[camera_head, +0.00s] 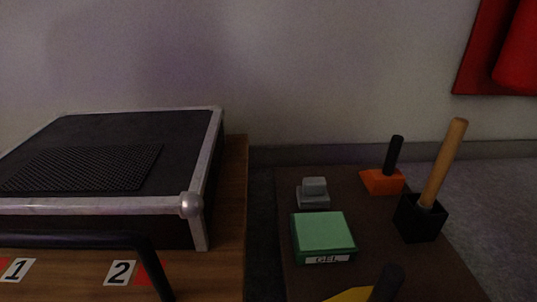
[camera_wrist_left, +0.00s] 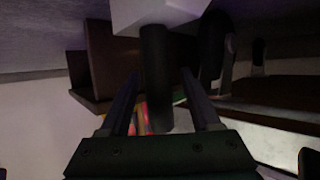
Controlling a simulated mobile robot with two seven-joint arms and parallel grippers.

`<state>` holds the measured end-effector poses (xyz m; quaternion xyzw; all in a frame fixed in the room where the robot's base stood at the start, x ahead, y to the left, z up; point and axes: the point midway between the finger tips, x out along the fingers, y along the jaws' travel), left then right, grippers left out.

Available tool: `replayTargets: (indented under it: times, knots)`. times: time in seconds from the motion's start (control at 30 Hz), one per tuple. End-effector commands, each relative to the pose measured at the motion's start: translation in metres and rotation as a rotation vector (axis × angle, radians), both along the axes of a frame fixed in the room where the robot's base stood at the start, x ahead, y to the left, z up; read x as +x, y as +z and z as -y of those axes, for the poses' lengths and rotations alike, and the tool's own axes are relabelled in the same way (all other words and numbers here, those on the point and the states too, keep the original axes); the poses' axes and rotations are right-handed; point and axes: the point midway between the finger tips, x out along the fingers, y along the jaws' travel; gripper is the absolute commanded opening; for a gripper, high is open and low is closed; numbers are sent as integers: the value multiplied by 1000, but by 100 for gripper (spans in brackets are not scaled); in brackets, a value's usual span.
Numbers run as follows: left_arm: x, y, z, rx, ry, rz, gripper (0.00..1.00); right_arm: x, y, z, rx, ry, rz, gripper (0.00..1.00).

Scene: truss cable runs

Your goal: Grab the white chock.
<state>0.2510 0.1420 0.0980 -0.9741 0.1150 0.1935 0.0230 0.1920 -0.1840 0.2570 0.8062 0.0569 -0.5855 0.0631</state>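The white chock (camera_wrist_left: 158,12) shows in the left wrist view as a pale block at the top edge, partly cut off. A dark round handle (camera_wrist_left: 157,75) runs from it down the picture between my fingers. My left gripper (camera_wrist_left: 160,73) is open, with one finger on each side of the handle and a visible gap to both. I cannot tell how deep the handle sits between them. In the head view I do not see the white chock or either gripper.
In the head view, an orange chock (camera_head: 381,182) with a black handle, a black holder (camera_head: 418,222) with a wooden handle, a green GEL box (camera_head: 323,234), a grey stepped block (camera_head: 313,195) and a partly cut-off yellow item (camera_head: 350,295) share a brown surface. A dark case (camera_head: 205,160) stands left.

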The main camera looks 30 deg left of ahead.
Motion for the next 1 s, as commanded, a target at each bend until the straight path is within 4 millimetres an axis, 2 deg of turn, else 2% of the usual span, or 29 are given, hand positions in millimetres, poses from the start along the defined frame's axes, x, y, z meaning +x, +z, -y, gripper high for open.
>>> replayTargets:
  times: [0.07,0.57,1.0]
  knots:
    - [0,0,0,0,0,0,56,0,0,0,0,0,0,59]
    - [-1,0,0,0,0,0,0,0,0,0,0,0,-1,59]
    - [-1,0,0,0,0,0,0,0,0,0,0,0,-2,59]
